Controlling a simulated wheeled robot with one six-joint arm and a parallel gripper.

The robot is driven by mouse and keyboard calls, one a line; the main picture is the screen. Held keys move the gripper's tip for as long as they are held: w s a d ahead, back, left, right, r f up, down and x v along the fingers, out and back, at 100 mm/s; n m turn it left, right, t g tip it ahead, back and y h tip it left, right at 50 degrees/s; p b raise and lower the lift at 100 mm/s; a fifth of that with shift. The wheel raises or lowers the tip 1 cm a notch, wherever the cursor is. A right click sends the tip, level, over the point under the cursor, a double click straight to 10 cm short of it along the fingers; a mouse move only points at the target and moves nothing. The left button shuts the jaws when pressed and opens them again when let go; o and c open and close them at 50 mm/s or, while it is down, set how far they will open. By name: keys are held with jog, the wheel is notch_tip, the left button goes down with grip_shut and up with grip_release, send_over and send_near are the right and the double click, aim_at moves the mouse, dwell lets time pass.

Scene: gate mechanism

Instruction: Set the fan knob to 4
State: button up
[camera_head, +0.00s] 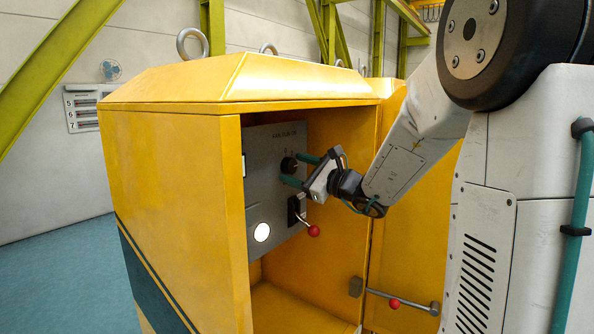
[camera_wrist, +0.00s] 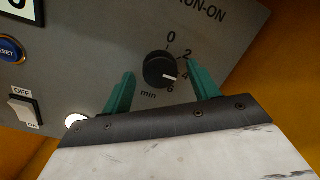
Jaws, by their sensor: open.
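The black fan knob (camera_wrist: 158,66) sits on the grey panel under "RUN-ON" lettering. Its scale reads 0, 2, 4, 6 with "min" below. The white mark on the knob points to the lower right, towards the 4 and 6 side; the exact setting is hard to read. In the head view the knob (camera_head: 288,165) is high on the panel inside the yellow cabinet. My gripper (camera_head: 297,170) is open in front of it. In the wrist view its teal fingers stand left and right of the knob with gaps; contact does not show.
Below the knob are a black switch with a red-ended lever (camera_head: 313,230) and a lit round lamp (camera_head: 262,232). A blue reset button (camera_wrist: 11,50) and an OFF/ON rocker (camera_wrist: 25,112) lie left. The cabinet's yellow side wall (camera_head: 180,200) bounds the opening.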

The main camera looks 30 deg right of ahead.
jog(key=v, duration=0.7)
jog(key=shift+s, duration=0.25)
jog(key=shift+f, duration=0.15)
